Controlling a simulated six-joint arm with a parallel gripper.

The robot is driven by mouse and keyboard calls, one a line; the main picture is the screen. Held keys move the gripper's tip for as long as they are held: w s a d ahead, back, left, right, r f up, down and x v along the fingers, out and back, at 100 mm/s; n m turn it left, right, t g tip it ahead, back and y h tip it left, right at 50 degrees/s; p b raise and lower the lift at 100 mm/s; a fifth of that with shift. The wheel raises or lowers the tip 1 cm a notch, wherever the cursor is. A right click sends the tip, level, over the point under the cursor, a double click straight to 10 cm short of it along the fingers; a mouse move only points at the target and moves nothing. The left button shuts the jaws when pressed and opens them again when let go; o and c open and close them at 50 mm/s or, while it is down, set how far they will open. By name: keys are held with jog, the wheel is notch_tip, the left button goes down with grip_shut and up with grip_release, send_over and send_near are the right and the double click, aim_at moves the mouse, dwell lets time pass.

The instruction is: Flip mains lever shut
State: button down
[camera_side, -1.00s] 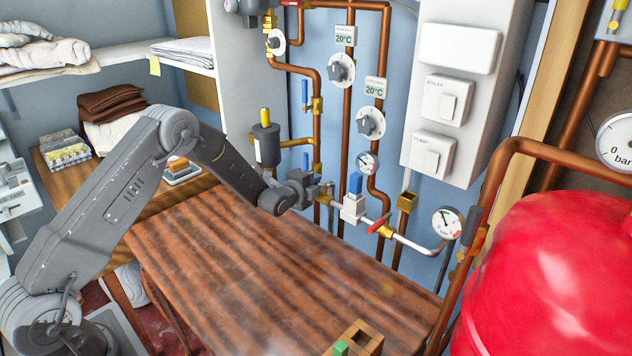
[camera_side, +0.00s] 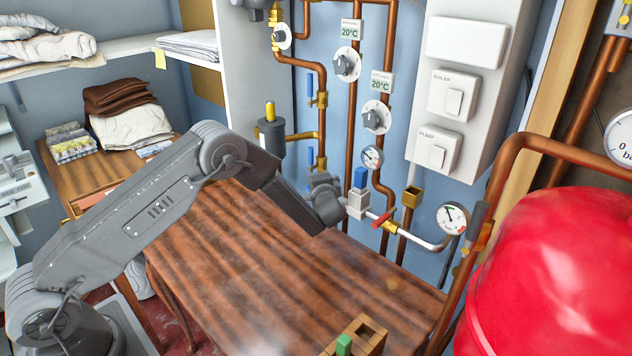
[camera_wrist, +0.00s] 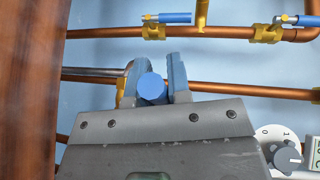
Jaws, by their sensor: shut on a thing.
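My gripper (camera_wrist: 157,76) is shut on a blue rounded lever in the wrist view, which I take as the mains lever (camera_wrist: 152,89). The lever shows nearly end-on between the two blue-grey fingers. A yellow valve body (camera_wrist: 128,84) shows just behind the left finger, on a pipe with a silver section. In the side view my gripper (camera_side: 335,203) is at the low pipework by the wall, left of a white fitting with a blue top (camera_side: 360,178). There my wrist hides the lever, and the fingertips are hard to make out.
A red-handled valve (camera_side: 383,218) and a pressure gauge (camera_side: 452,217) sit on the pipe to the right. Blue-levered valves (camera_side: 310,88) and copper pipes rise behind. A red tank (camera_side: 560,270) stands at the right. The wooden table (camera_side: 260,270) is mostly clear, with a small wooden block holder (camera_side: 368,332) in front.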

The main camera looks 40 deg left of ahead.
jog(key=shift+s+d+n+g+y, duration=0.1)
jog(key=shift+n+g+y, duration=0.2)
jog(key=shift+n+g, duration=0.2)
jog(key=c, duration=1.4)
grip_release()
jog(key=shift+o, duration=0.2)
jog(key=v, duration=1.3)
jog(key=shift+d, duration=0.35)
jog(key=shift+s+r, duration=0.1)
jog(key=shift+r, duration=0.05)
